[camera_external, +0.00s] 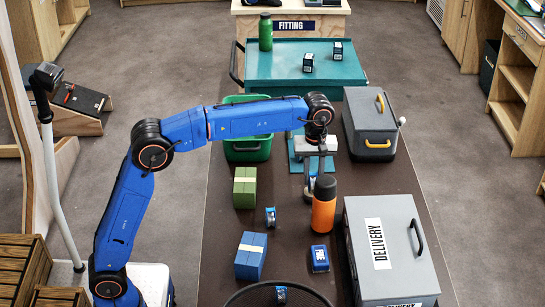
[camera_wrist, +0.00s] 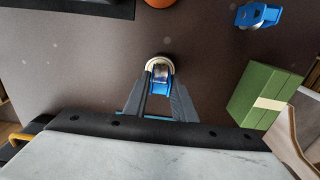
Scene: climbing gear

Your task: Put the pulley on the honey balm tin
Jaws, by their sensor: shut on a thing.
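My gripper (camera_external: 314,180) points down over the dark table, just behind the orange bottle. In the wrist view its fingers (camera_wrist: 158,100) are shut on a small blue pulley (camera_wrist: 161,82) with a grey metal part. A pale round rim shows directly beyond the pulley in that view. It may be the honey balm tin, but I cannot tell for sure, nor whether the pulley touches it. In the external view the bottle and the fingers hide most of this spot.
An orange bottle (camera_external: 324,205) stands close in front of my gripper. A green box (camera_external: 245,190), another blue pulley-like piece (camera_external: 270,217), a blue box (camera_external: 251,255) and a small blue labelled box (camera_external: 320,258) are nearby. Grey cases (camera_external: 392,245) line the right side.

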